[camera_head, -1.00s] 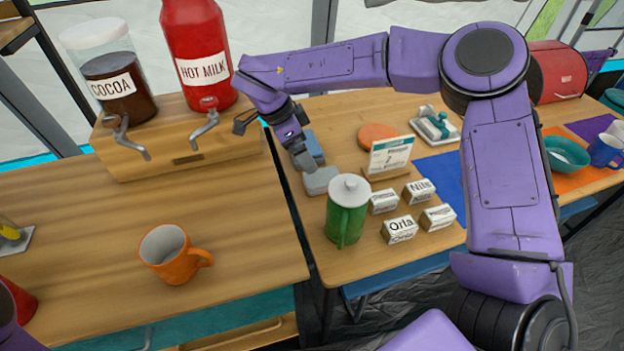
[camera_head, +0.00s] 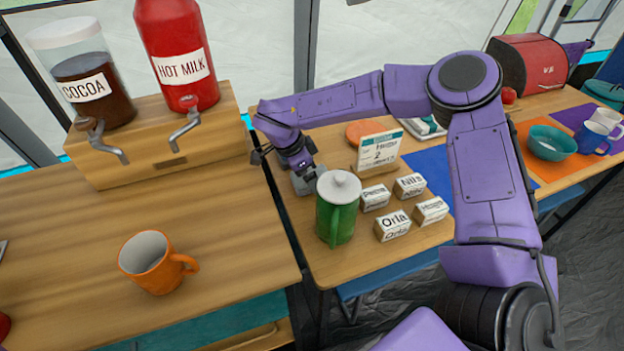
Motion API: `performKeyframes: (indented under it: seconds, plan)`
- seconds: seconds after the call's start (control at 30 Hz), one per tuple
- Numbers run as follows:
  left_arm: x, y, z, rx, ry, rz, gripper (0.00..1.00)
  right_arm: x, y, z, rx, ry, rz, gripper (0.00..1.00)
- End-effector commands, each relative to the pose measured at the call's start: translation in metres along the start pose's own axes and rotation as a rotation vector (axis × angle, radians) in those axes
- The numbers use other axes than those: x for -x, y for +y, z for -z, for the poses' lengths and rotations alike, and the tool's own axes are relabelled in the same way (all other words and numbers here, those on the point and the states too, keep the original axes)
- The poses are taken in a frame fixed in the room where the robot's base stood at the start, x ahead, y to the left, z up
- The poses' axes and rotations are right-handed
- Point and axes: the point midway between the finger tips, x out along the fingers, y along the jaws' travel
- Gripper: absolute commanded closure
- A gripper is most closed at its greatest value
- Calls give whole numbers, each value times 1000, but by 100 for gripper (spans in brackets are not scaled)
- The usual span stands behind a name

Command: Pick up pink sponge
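I cannot make out a pink sponge in this view. My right gripper (camera_head: 303,177) reaches down to the left part of the right-hand table, behind the green lidded jug (camera_head: 336,221). A grey block (camera_head: 300,187) lies at its fingertips, partly hidden by the gripper and jug. Whether the fingers touch or hold anything is too small to tell. A flat orange-pink round piece (camera_head: 368,131) lies farther back, partly hidden by a card; I cannot tell what it is. My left gripper is out of view.
Several small name blocks (camera_head: 392,225) and a standing card (camera_head: 378,152) sit right of the jug. An orange mug (camera_head: 153,262) stands on the left table (camera_head: 70,233). A wooden dispenser stand (camera_head: 170,160) holds cocoa and hot milk containers. A gap separates the tables.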

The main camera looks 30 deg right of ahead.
Motion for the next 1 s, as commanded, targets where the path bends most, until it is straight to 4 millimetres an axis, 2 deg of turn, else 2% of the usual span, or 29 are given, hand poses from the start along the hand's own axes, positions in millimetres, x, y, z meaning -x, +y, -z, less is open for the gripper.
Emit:
performKeyframes:
  seconds: [0.9,0.97,1.0]
  plan:
    - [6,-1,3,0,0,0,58,-4,0,-2,0,0,0,1]
    - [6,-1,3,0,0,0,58,-4,0,-2,0,0,0,21]
    - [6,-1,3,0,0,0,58,-4,0,-2,0,0,0,34]
